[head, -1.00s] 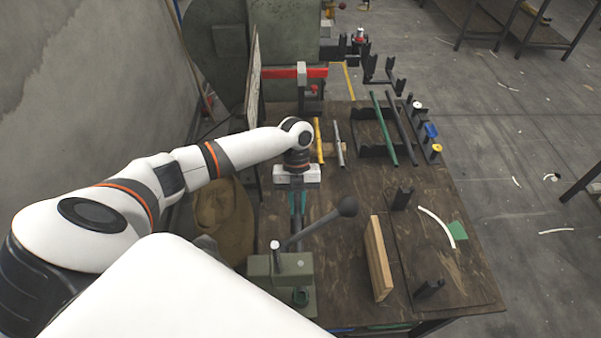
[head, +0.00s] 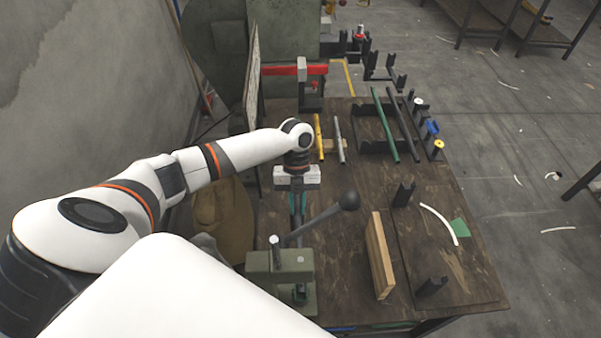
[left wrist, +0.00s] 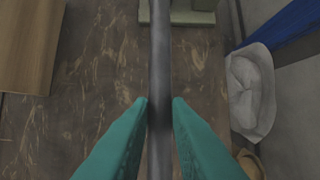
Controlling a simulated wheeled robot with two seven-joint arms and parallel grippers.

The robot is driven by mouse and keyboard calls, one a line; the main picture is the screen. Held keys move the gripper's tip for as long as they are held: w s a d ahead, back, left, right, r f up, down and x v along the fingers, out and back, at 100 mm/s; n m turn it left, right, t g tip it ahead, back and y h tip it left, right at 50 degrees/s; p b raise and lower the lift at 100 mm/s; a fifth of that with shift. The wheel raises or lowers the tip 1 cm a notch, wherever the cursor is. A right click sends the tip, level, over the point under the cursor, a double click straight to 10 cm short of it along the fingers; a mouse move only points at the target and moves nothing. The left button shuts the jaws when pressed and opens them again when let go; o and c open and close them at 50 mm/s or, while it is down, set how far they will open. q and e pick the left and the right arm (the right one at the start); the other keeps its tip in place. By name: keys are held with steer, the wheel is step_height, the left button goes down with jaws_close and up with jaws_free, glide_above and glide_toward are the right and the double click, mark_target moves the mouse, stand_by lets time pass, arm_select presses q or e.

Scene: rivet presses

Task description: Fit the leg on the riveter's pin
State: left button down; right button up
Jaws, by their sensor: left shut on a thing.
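My left gripper (head: 297,203) is shut on a dark grey tube, the leg (left wrist: 159,60), between its teal fingers. In the left wrist view the leg runs from between the fingers up to the riveter's green base (left wrist: 192,17). In the head view the riveter (head: 280,265) is a green press with a ball-ended lever (head: 347,201), standing at the near end of the bench. The leg points toward it. A dark piece shows at the riveter's near side, but I cannot tell whether it is the leg's end or the pin. My right gripper is not in view.
A wooden board (head: 379,256) stands right of the riveter. A yellow tube (head: 318,137), a grey tube (head: 339,140) and a green tube (head: 385,125) lie farther back. A red clamp-like fixture (head: 295,70) stands at the far end. A sack (head: 223,215) is left of the bench.

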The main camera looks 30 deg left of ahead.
arm_select(q)
steer(key=shift+r, duration=0.2)
steer(key=shift+r+p, duration=1.1)
steer(key=c, duration=1.3)
jaws_free()
steer(key=shift+b+v, duration=2.25)
steer(key=shift+v, duration=3.75)
